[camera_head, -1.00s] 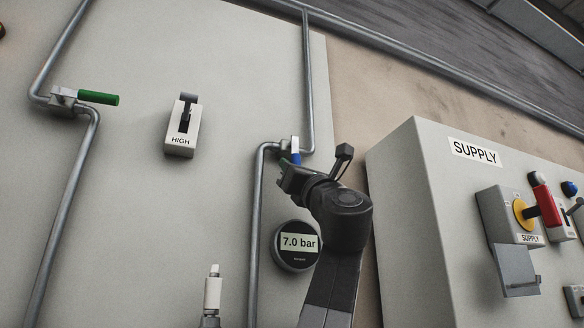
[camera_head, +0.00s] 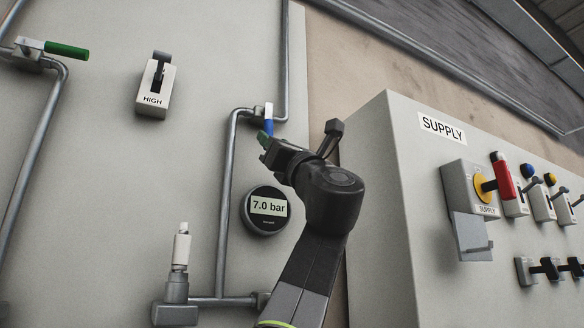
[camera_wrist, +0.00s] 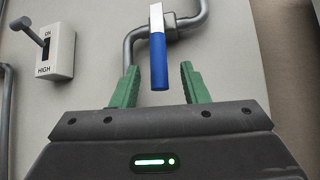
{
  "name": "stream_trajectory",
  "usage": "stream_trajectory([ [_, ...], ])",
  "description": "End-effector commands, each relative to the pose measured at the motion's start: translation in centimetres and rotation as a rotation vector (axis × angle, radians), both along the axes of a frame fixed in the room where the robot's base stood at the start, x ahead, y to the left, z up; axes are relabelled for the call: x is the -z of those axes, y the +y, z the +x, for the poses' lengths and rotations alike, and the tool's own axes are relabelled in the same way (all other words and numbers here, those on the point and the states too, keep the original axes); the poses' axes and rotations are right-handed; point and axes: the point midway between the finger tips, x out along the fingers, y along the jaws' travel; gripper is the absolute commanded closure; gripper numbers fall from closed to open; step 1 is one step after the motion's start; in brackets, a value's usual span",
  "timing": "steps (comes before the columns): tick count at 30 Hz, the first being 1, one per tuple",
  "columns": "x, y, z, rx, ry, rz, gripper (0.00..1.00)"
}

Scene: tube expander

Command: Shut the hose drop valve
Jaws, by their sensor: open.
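A valve with a blue handle (camera_head: 269,127) sits on the grey pipe on the panel. Its handle hangs straight down, in line with the vertical pipe run above it. My gripper (camera_head: 264,140) is just below the handle in the head view, with part of the handle still showing. In the wrist view the blue handle (camera_wrist: 159,62) hangs between the two green fingertips of my gripper (camera_wrist: 158,85), with a gap on each side. The gripper is open and holds nothing.
A round gauge (camera_head: 266,210) reads 7.0 bar below the valve. A HIGH switch (camera_head: 155,86) and a green-handled valve (camera_head: 66,50) are to the left. A white fitting (camera_head: 181,249) stands lower left. The SUPPLY cabinet (camera_head: 375,180) with switches is close on the right.

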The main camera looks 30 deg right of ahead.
Motion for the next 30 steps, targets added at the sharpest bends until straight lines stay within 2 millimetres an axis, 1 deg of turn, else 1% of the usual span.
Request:
stream_trajectory([
  [1, 1.1, -0.2, -0.9, 0.004, 0.0, 0.002, 0.59],
  [3, 2.1, -0.4, -1.8, 0.004, 0.0, 0.001, 0.59],
  [9, 4.4, -1.1, -4.2, 0.004, 0.0, 0.002, 0.59],
  [12, 5.1, -1.2, -5.0, 0.002, 0.001, 0.0, 0.59],
  [18, 5.7, -1.4, -5.6, 0.001, 0.0, 0.0, 0.59],
  [30, 5.7, -1.4, -5.6, 0.0, 0.0, 0.0, 0.59],
])
